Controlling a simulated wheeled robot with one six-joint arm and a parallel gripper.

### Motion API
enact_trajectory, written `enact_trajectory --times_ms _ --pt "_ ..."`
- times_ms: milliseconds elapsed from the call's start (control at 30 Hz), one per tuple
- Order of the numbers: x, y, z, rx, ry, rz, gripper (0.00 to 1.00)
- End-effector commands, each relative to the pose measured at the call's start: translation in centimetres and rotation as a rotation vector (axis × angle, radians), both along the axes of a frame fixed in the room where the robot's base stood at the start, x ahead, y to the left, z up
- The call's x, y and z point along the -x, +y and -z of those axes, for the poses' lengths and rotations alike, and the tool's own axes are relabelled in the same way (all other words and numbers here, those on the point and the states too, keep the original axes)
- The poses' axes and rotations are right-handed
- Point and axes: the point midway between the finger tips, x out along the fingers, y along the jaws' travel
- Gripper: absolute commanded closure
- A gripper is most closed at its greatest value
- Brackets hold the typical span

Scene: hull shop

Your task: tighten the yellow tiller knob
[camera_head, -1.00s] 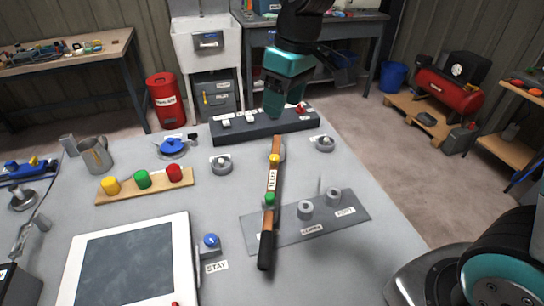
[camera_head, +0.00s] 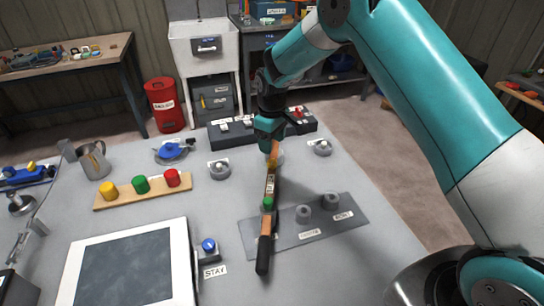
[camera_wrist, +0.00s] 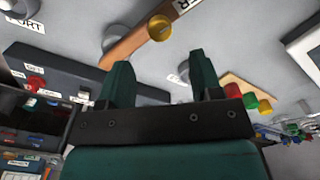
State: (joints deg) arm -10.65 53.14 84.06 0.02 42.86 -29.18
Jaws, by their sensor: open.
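The yellow tiller knob (camera_head: 272,161) sits near the far end of the wooden tiller (camera_head: 265,222). In the wrist view the knob (camera_wrist: 160,27) shows whole, beyond my fingertips and not between them. A green knob (camera_head: 268,203) is farther down the tiller, towards its black grip. My gripper (camera_head: 269,145) is just above the tiller's far end, close to the yellow knob, and partly covers that end. In the wrist view my gripper (camera_wrist: 158,62) has its two fingers wide apart with nothing between them.
A grey plate with round posts (camera_head: 318,228) lies right of the tiller. A dark switch box (camera_head: 232,134) stands behind. A board with yellow, green and red knobs (camera_head: 142,190) and a framed dark panel (camera_head: 125,270) are at left.

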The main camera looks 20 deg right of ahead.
Motion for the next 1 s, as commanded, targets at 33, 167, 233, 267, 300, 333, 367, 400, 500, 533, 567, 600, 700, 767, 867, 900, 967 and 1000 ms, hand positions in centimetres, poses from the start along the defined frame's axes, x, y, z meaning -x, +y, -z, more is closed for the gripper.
enact_trajectory --times_ms 33,167,233,267,300,333,367,400,500,533,567,600,700,767,867,900,967,1000 --pt "0.1 0.0 1.1 0.001 0.006 0.0 0.41" --pt "0.1 0.0 3.7 0.0 0.003 0.0 0.41" --pt "0.1 0.0 4.9 0.0 0.001 0.0 0.41" --pt "0.1 0.0 5.3 0.001 0.002 0.0 0.41" --pt "0.0 0.0 5.8 0.0 0.001 0.0 0.41" --pt "0.0 0.0 6.2 -0.001 0.001 0.0 0.41" --pt "0.0 0.0 6.5 0.0 0.0 0.0 0.41" --pt "0.0 0.0 6.8 -0.001 -0.001 0.0 0.41" --pt "0.0 0.0 7.3 -0.001 -0.001 0.0 0.41" --pt "0.0 0.0 7.4 -0.001 -0.001 0.0 0.41" --pt "0.0 0.0 7.4 -0.001 -0.001 0.0 0.41" --pt "0.0 0.0 7.5 -0.001 -0.001 0.0 0.41" --pt "0.0 0.0 7.5 -0.001 -0.001 0.0 0.41" --pt "0.0 0.0 7.5 -0.001 -0.001 0.0 0.41" --pt "0.0 0.0 7.5 -0.001 -0.001 0.0 0.59" --pt "0.0 0.0 7.4 -0.001 -0.001 0.0 0.68" --pt "0.0 0.0 7.4 -0.001 -0.001 0.0 0.82" --pt "0.0 0.0 7.4 -0.001 -0.001 0.0 0.9"
